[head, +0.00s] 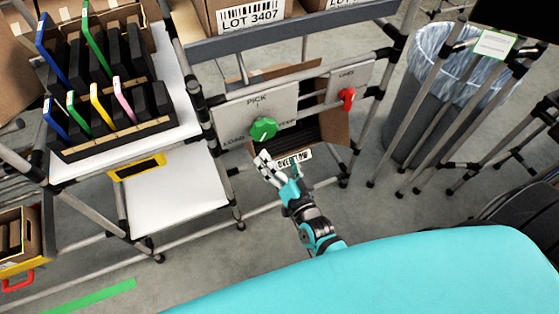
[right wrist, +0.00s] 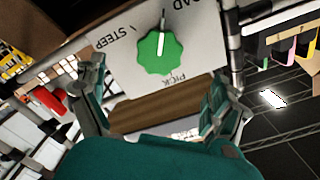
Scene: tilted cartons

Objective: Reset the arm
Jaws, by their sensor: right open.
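My right gripper (head: 280,168) is open and empty. It is in front of and below a green knob (head: 264,129) on a grey panel marked PICK, LOAD and STEEP. In the right wrist view the gripper's teal fingers (right wrist: 155,90) stand wide apart, with the knob (right wrist: 159,53) beyond them, untouched. Its white mark points up in that view, away from PICK; I cannot tell its exact setting. My left gripper does not show.
A red knob (head: 347,97) sits on a smaller panel to the right. A tilted brown carton (head: 334,136) lies behind the gripper. A rack of coloured dividers (head: 135,132) is at left, and a grey bin (head: 413,108) at right. Open floor (head: 220,255) lies at lower left.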

